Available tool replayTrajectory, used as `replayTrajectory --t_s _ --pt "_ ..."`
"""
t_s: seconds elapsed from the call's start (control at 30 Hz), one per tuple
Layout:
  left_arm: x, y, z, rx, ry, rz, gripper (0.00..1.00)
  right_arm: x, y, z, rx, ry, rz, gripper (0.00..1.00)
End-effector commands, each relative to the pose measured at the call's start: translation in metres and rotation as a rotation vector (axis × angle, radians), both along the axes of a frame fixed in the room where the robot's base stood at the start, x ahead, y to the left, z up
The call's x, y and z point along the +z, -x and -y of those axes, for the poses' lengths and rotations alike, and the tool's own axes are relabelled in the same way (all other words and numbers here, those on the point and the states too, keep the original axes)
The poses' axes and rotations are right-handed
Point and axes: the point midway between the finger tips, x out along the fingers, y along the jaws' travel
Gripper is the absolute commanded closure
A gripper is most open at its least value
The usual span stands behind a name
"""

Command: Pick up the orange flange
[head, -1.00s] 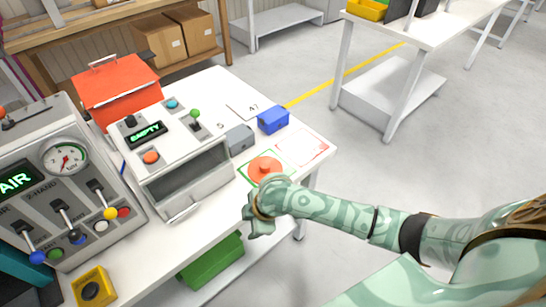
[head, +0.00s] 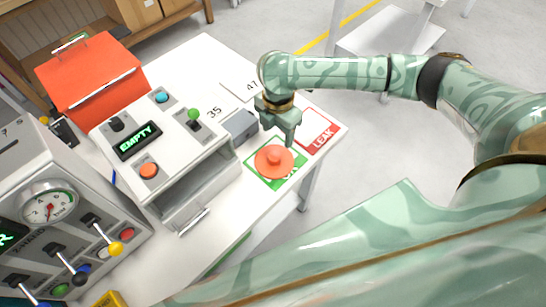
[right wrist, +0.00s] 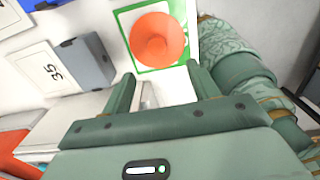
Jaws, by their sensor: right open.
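The orange flange (head: 273,161) is a round disc with a raised knob in its middle. It lies on a green-bordered card (head: 251,167) near the table's front right edge. My right gripper (head: 288,137) is just above and behind the flange in the head view, pointing down. In the right wrist view the flange (right wrist: 157,39) lies beyond the fingertips, between their lines. The gripper (right wrist: 160,80) is open and empty, apart from the flange. My left gripper is not in view.
A red-bordered LEAK card (head: 322,137) lies right of the flange. A grey block (head: 240,126) stands left of my right gripper. The white machine with the EMPTY display (head: 165,145) stands further left, and an orange toolbox (head: 90,75) behind it.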

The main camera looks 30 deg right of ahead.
Motion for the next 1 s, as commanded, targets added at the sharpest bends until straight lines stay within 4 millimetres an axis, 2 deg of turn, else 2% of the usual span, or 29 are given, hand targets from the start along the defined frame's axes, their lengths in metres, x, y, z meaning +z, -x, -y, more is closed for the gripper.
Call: replayTrajectory --t_s 0.03,0.23,0.47,0.77,1.0 --pt "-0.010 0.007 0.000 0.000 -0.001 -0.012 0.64 -0.020 0.001 0.000 -0.001 0.000 -0.005 0.40" --pt "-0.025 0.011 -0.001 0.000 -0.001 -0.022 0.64 -0.060 0.000 -0.001 -0.002 -0.001 -0.001 0.40" --pt "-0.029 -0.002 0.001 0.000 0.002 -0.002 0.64 -0.074 -0.001 -0.002 -0.001 -0.001 0.001 0.40" --pt "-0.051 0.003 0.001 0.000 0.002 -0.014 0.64 -0.120 -0.004 -0.005 -0.001 -0.001 0.000 0.40" --pt "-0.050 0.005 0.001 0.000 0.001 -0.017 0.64 -0.121 -0.004 -0.005 -0.001 -0.001 0.003 0.40"
